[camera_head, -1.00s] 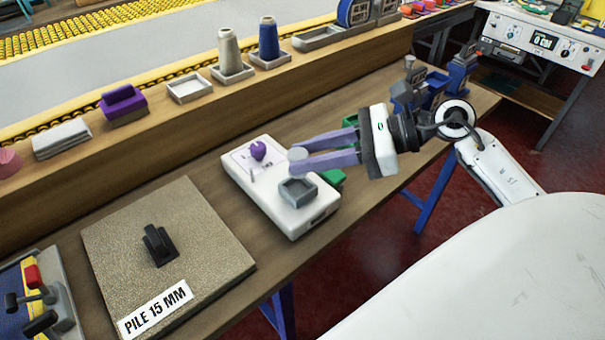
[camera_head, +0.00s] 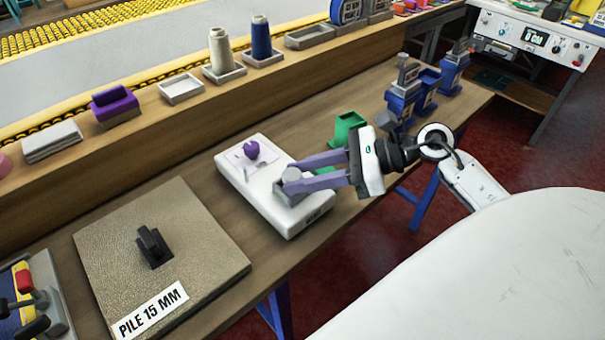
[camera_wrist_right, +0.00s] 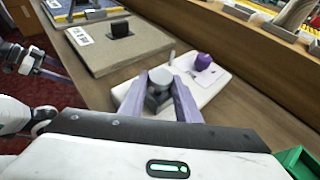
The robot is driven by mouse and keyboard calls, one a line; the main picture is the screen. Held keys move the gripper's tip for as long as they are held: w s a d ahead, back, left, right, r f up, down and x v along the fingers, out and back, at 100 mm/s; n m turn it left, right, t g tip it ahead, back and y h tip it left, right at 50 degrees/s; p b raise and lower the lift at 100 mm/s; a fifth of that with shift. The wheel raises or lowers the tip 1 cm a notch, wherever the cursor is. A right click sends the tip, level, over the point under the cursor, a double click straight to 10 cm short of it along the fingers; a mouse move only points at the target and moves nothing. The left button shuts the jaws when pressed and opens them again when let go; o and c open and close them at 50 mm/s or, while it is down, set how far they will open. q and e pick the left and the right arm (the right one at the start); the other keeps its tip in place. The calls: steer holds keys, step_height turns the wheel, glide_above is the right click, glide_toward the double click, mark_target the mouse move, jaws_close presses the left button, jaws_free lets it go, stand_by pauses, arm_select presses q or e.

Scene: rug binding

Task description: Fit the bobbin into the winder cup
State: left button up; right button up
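The winder is a white box (camera_head: 232,172) on the bench with a purple knob (camera_head: 252,149) and a grey square cup (camera_head: 297,199) on its near end. My right gripper (camera_head: 289,181) is shut on the grey round bobbin (camera_head: 291,173), right at the cup. The bobbin and the winder (camera_wrist_right: 207,82) also show in the right wrist view, with the bobbin (camera_wrist_right: 159,78) between the fingers. The fingers hide part of the cup, so I cannot tell how deep the bobbin sits. My left gripper (camera_wrist_right: 40,66) shows small at the wrist view's left edge; its opening is unclear.
A pile sample board (camera_head: 200,230) with a black handle lies left of the winder. A green bin (camera_head: 347,127) and blue bench devices (camera_head: 405,95) stand behind my right gripper. The back ledge carries thread cones (camera_head: 220,50), trays and a purple block (camera_head: 115,103).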

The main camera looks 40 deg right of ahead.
steer(key=shift+r, duration=0.2)
steer(key=b+v, duration=0.1)
steer(key=v, duration=1.1)
